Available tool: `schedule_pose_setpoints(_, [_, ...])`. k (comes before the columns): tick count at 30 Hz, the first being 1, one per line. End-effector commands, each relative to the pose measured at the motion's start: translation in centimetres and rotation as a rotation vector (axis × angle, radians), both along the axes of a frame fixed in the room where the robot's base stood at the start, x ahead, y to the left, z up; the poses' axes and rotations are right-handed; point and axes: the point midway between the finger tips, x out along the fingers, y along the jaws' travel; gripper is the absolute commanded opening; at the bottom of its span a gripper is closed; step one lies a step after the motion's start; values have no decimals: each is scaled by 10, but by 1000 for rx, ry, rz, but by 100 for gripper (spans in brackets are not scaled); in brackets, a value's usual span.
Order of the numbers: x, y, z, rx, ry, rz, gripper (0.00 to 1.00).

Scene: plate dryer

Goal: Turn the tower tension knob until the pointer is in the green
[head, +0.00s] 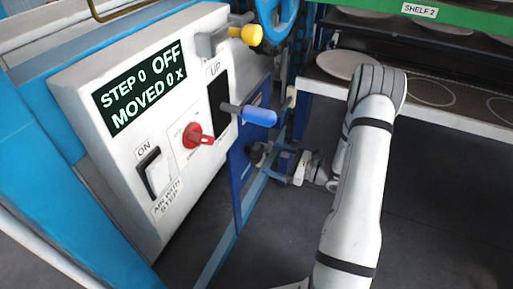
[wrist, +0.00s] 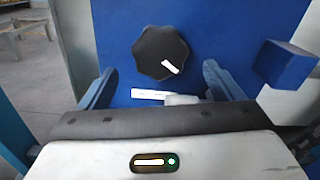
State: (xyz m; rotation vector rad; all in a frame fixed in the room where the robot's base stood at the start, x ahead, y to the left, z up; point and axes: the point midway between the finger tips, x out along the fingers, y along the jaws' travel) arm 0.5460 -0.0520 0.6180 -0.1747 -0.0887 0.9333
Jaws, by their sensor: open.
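The black, lobed tension knob (wrist: 162,52) sits on a blue panel in the wrist view. A white mark on its face points toward the lower right. The knob also shows small in the head view (head: 257,153). My gripper (wrist: 161,82) is open and empty, its blue fingers apart, one toward each side below the knob. In the head view my gripper (head: 270,163) is close in front of the knob; I cannot tell whether it touches. A white label (wrist: 150,95) lies below the knob, partly hidden. No green zone or gauge pointer can be made out.
A white control box (head: 118,120) reads "STEP 0 OFF MOVED 0 X". It carries a red rotary switch (head: 192,137), a blue-handled lever (head: 258,116) and a yellow-knobbed lever (head: 250,35). A blue block (wrist: 285,65) juts out right of the knob. A plate (head: 345,64) rests on the rack.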

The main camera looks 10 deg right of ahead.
Motion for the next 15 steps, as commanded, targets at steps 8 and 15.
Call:
schedule_pose_setpoints(8, [26, 36, -1, -2, -1, 4, 86])
schedule_pose_setpoints(15, [40, 54, 0, -1, -1, 1, 86])
